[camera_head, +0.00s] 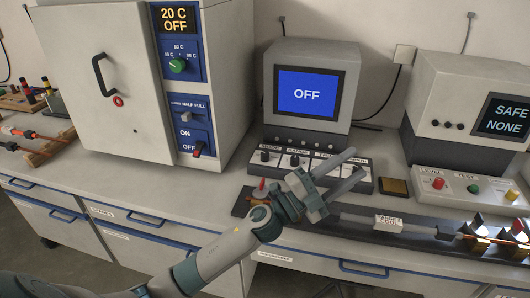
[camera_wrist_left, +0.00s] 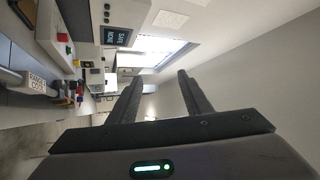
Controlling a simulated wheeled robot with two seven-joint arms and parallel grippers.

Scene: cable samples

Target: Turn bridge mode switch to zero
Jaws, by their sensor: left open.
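The instrument with a blue screen (camera_head: 306,92) reading OFF stands at the middle back of the bench. Its low front panel (camera_head: 333,170) carries a row of dark knobs with small labels too blurred to read surely, so I cannot tell which is the bridge mode switch. The leftmost knob (camera_head: 265,156) and the one beside it (camera_head: 294,160) show. My left gripper (camera_head: 357,163) is open and empty in front of the panel, its fingers pointing right and covering part of the right-hand knobs. In the left wrist view the fingers (camera_wrist_left: 160,78) are apart with nothing between them.
A large white oven (camera_head: 103,86) reading 20 C OFF stands at left. At right, a monitor (camera_head: 470,95) reads SAFE NONE above a button box (camera_head: 464,187). A dark rail with a cable sample (camera_head: 390,222) runs along the front right edge. A small brown pad (camera_head: 395,188) lies between.

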